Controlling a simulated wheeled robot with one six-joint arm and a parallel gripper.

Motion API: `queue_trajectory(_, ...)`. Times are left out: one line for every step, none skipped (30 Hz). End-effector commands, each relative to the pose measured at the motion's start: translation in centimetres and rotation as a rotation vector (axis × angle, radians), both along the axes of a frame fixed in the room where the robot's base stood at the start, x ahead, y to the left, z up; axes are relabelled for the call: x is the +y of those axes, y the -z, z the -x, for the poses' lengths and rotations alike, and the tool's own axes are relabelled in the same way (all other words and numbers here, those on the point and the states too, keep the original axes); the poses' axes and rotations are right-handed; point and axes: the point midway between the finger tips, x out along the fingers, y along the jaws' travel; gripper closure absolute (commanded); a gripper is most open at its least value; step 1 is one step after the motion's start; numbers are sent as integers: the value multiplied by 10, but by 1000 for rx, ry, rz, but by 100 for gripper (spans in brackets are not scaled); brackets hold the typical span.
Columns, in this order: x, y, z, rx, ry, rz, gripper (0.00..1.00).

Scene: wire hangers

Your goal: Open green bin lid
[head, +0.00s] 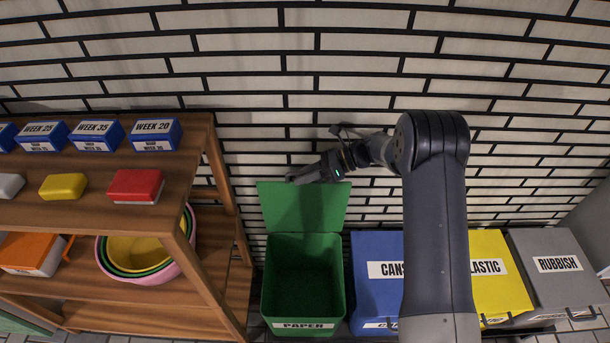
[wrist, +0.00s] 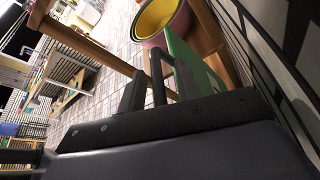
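The green bin (head: 304,278), labelled PAPER, stands against the wall in the head view, with its empty-looking inside showing. Its green lid (head: 302,210) is open and stands up at the back, near the brick wall. My gripper (head: 297,179) is at the top edge of the lid, reaching in from the right. In the wrist view, the dark fingers of my gripper (wrist: 148,78) lie beside a green panel, the lid (wrist: 190,62). The fingers look close together, but how far apart they are is unclear. I cannot tell whether they touch the lid.
A wooden shelf (head: 228,195) stands left of the bin, with boxes, soaps and nested bowls (head: 142,262). To the right are a blue bin (head: 375,290), a yellow bin (head: 497,292) and a grey bin (head: 557,285), all closed. The brick wall (head: 300,90) is close behind.

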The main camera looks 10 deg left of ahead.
Motion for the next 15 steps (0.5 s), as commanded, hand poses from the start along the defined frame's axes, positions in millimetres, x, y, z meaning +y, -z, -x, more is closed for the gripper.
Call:
queue_trajectory(0,-5,0,-3,0,-1,67)
queue_trajectory(0,-8,0,-4,-1,-1,67)
queue_trajectory(0,-14,-1,-5,0,-1,67)
queue_trajectory(0,-18,-1,-4,0,-1,67)
queue_trajectory(0,-24,-1,-5,0,-1,67)
queue_trajectory(0,-32,-1,-7,0,-1,67)
queue_trajectory(0,-38,-1,-5,0,-1,67)
queue_trajectory(0,-44,0,-5,-1,0,67)
queue_trajectory(0,-52,0,-5,-1,-1,67)
queue_trajectory(0,-58,0,-5,-1,0,67)
queue_trajectory(0,-64,0,-5,0,0,67)
queue_trajectory(0,-71,0,-5,0,0,67)
queue_trajectory(0,-75,0,-4,0,0,67)
queue_trajectory(0,-79,0,-3,1,1,67)
queue_trajectory(0,-85,0,-3,-1,0,67)
